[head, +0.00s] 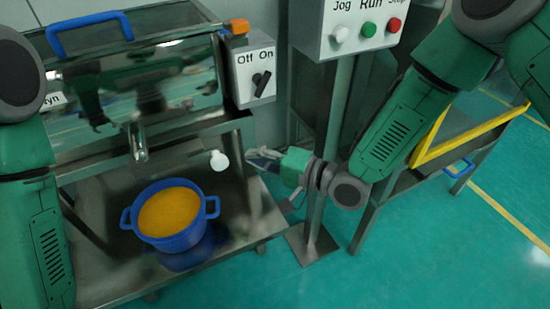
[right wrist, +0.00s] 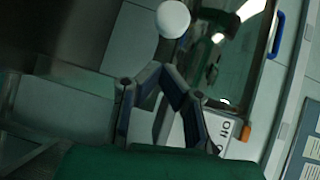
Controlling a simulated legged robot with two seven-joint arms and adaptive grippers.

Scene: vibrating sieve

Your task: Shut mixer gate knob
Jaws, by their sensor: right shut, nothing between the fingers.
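The mixer gate knob (head: 219,160) is a white ball beside the steel mixer body, right of its spout. It also shows at the top of the right wrist view (right wrist: 173,18), beyond my fingertips. My right gripper (head: 251,158) is just right of the knob in the head view, with a small gap apparent. In the right wrist view its fingers (right wrist: 161,70) meet at the tips, shut and empty. The gate's rod is hard to make out. My left arm shows at the left edge, but its gripper is out of view.
A blue pot (head: 167,241) of yellow-orange material stands on the steel shelf (head: 110,286) below the spout (head: 139,142). An Off/On switch box (head: 254,75) is above the knob. A post (head: 331,130) carries the Jog/Run/Stop panel (head: 350,30). A yellow-edged frame (head: 470,131) stands right.

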